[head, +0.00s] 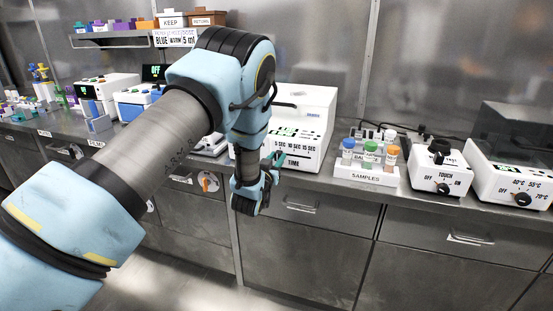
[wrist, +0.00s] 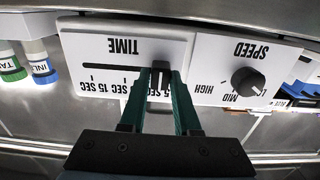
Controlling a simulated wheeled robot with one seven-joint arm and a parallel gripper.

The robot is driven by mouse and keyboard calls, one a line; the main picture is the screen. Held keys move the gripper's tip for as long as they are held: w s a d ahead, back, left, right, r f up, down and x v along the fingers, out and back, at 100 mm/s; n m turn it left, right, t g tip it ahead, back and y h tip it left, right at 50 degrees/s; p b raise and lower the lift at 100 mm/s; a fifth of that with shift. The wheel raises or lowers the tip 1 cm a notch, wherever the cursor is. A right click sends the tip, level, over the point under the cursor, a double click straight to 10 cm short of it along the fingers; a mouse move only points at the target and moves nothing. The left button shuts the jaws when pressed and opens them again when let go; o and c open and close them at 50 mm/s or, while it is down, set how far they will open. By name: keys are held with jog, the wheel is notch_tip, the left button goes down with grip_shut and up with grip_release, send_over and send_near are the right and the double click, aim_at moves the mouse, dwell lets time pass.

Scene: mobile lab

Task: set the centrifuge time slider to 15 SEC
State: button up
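The centrifuge (head: 303,125) is a white box on the counter with a display, a TIME panel and labels 5 SEC, 10 SEC, 15 SEC. In the wrist view the TIME panel (wrist: 105,48) appears upside down, with 15 SEC at the left end of the slot and 5 SEC at the right. The dark slider knob (wrist: 160,68) is at the right end, by the 5 SEC label. My gripper (wrist: 162,80) has its teal fingertips on either side of the knob; whether they press it is unclear. In the head view my gripper (head: 279,160) is at the centrifuge's front.
A SPEED dial (wrist: 248,81) sits beside the TIME panel. A SAMPLES rack (head: 366,175) with capped vials stands right of the centrifuge, then a TOUCH/ON/OFF device (head: 440,172) and a temperature device (head: 515,185). Drawers lie below the counter; the floor in front is clear.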

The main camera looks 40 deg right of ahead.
grip_shut()
dwell(1.0)
